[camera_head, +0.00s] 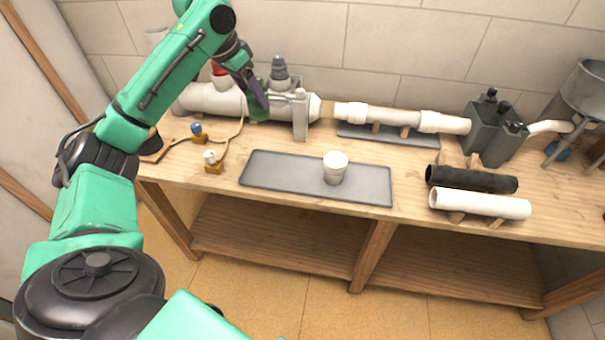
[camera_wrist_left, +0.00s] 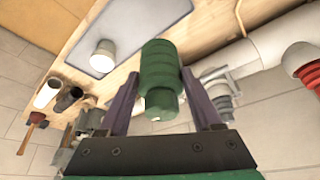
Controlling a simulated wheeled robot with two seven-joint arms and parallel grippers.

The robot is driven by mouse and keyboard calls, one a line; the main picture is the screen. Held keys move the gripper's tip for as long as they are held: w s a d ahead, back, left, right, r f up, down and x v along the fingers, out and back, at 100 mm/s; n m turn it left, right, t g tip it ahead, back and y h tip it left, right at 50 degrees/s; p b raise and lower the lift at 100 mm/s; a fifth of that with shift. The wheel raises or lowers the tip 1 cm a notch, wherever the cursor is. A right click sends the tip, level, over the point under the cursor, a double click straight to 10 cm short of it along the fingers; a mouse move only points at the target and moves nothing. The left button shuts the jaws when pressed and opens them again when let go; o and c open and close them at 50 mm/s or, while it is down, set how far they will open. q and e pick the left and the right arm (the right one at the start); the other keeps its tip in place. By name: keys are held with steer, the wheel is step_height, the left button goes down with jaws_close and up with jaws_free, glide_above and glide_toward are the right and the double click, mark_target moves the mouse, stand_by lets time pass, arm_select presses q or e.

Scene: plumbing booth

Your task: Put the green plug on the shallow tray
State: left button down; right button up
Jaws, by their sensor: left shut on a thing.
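My left gripper (camera_head: 257,98) is shut on the green plug (camera_wrist_left: 160,75), a ridged cylinder with a narrower stub, seen between the two fingers in the left wrist view. In the head view only a little of the green plug (camera_head: 259,114) shows below the fingers, in front of the pale pipe assembly. The shallow tray (camera_head: 277,177) is dark grey and lies at the front of the bench, to the right of and nearer than the gripper. A white cup-like fitting (camera_head: 335,168) stands on it. The tray also shows in the left wrist view (camera_wrist_left: 135,22). My right gripper is not in view.
A pale pipe with a valve (camera_head: 279,85) runs along the back. A white pipe (camera_head: 390,116) lies over a second grey tray (camera_head: 400,137). Black (camera_head: 470,179) and white (camera_head: 480,204) pipes lie at right. Small brass valves (camera_head: 212,162) stand left of the tray.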

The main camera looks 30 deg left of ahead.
arm_select(q)
step_height(320, 180, down, 19)
steer(key=shift+f+b, duration=0.1)
steer(key=shift+b, duration=0.95)
steer(key=shift+c, duration=0.3)
jaws_free()
steer(key=v, duration=1.2)
steer(key=shift+d, duration=0.1)
